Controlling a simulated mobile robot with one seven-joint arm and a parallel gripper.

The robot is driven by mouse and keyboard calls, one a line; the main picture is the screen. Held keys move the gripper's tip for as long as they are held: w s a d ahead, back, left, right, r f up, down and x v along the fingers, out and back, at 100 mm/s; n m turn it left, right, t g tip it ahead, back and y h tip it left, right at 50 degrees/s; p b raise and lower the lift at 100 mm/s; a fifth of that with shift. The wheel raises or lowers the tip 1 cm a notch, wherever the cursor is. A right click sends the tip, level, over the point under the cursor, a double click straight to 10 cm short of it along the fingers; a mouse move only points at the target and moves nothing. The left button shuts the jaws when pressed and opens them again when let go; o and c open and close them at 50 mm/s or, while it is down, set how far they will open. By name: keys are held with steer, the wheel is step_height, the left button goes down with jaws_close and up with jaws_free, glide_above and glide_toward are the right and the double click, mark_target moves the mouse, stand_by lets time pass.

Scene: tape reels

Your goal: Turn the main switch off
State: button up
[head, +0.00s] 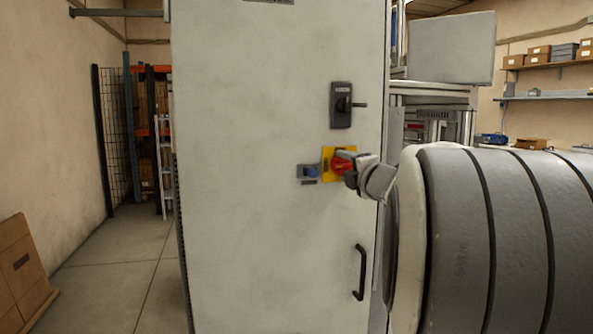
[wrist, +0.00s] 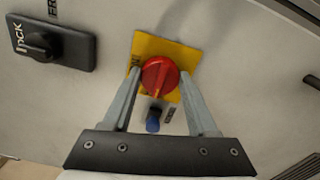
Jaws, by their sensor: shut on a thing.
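The main switch is a red rotary knob (head: 341,163) on a yellow plate (head: 327,174), fixed to the pale cabinet door. In the wrist view the red knob (wrist: 160,75) sits between the two fingers of my gripper (wrist: 160,85), which is shut on it. The yellow plate (wrist: 152,46) shows behind it, with lettering partly hidden near the left finger. In the head view my gripper (head: 352,176) reaches the knob from the right and hides part of it. I cannot tell the knob's exact pointing direction.
A blue knob (head: 311,172) on a small grey plate is left of the switch. A black lock handle (head: 342,105) is above it, and a black door pull (head: 361,272) is below.

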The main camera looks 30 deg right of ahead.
stand_by(0.3)
steer(key=o, duration=1.4)
steer(key=shift+s, duration=0.15)
